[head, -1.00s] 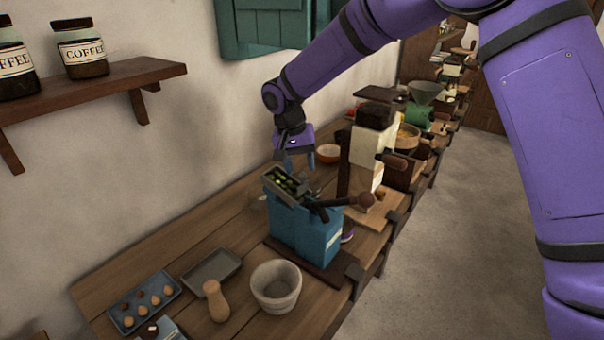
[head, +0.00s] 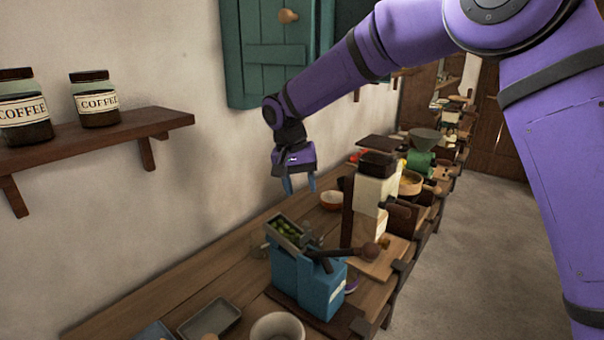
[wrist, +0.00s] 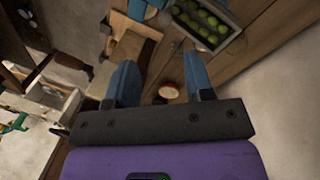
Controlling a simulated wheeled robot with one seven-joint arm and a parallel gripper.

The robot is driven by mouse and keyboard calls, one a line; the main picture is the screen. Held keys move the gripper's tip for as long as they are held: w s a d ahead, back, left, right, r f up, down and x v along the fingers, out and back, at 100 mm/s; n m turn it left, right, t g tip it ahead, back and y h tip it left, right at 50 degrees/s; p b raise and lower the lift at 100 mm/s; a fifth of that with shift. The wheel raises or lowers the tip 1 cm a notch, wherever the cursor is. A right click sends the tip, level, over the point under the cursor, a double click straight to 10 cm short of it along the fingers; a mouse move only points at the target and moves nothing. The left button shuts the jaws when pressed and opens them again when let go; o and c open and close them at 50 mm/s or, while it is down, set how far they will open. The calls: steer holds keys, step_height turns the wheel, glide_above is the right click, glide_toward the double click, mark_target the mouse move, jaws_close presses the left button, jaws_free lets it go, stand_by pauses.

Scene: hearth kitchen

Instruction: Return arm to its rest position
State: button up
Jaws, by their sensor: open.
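My gripper (head: 300,184) hangs at the end of my purple arm, above the wooden counter (head: 190,285) and apart from everything on it. Its two blue fingers point down, spread apart with nothing between them. They also show in the wrist view (wrist: 163,90). A blue machine (head: 308,283) with a dark lever stands on the counter below and in front of the gripper. A tray of green fruits (head: 289,232) sits on top of it. The tray also shows in the wrist view (wrist: 208,20), beyond the fingertips.
A cream grinder-like machine (head: 372,195) and an orange-rimmed bowl (head: 332,200) stand near the gripper. A shelf (head: 95,142) with coffee jars (head: 97,100) is on the left wall, and a teal shutter (head: 275,60) behind the arm. The floor (head: 455,250) at right is clear.

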steer(key=s+d+r+t+y, duration=0.1)
steer(key=s+d+r, duration=0.6)
steer(key=d, duration=0.3)
steer(key=s+d+r+t, duration=0.1)
steer(key=s+d+r, duration=0.5)
steer(key=d+r, duration=0.3)
steer(key=s+d+f+t, duration=0.1)
steer(key=s+d, duration=0.6)
steer(key=s, duration=0.3)
steer(key=s+d+f+t+y, duration=0.1)
steer(key=s+d+f+t, duration=0.1)
steer(key=s+d, duration=0.4)
steer(key=s, duration=0.4)
steer(key=shift+s+d, duration=0.4)
